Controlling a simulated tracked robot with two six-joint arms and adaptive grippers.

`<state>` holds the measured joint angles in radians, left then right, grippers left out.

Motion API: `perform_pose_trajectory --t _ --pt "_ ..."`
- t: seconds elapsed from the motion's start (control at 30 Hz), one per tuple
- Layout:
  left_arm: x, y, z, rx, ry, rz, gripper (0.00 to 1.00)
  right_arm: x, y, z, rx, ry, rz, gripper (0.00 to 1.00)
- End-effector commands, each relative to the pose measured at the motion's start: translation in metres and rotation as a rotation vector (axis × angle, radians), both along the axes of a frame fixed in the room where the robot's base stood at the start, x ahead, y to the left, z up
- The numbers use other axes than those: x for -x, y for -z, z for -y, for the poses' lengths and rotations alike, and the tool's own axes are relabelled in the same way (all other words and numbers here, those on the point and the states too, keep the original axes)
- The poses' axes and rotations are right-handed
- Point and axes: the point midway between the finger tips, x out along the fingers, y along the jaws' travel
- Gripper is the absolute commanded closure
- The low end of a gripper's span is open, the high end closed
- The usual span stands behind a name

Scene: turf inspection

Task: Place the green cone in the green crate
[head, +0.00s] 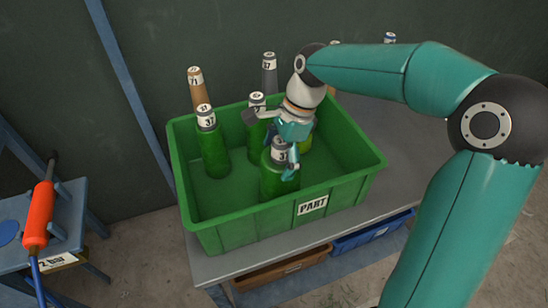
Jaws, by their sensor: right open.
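The green crate (245,224), with a PART label on its front, stands on a grey table. A green cone (279,182) with a white-and-grey numbered top stands upright inside it, near the front wall. My right gripper (284,160) is open, pointing down into the crate, its fingers around or beside this cone's top. I cannot tell whether they touch it. Two more green cones, one at the left (214,152) and one behind (256,129), stand in the crate. A yellowish-green one is partly hidden behind my gripper. My left gripper is not in view.
Behind the crate stand a brown cone (198,93) and a grey cone (269,78); other tops show behind my right arm. A blue bin (372,235) and a brown bin (285,269) sit below the table (215,267). An orange tool (38,215) is at the left.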

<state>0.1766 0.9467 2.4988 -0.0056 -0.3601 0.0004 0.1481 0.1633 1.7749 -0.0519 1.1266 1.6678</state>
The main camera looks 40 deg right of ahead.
Motion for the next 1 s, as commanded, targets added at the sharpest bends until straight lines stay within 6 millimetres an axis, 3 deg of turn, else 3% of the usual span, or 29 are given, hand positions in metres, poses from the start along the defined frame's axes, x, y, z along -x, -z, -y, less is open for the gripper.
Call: perform_pose_trajectory --t 0.27,0.7,1.0 --pt "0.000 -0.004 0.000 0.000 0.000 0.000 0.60 0.000 -0.015 0.004 0.001 0.001 0.003 0.00" --pt "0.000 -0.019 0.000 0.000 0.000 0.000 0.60 0.006 -0.095 0.027 0.001 0.000 0.003 0.00" --pt "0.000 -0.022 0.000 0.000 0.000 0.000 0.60 0.008 -0.116 0.034 0.000 -0.001 0.000 0.00"
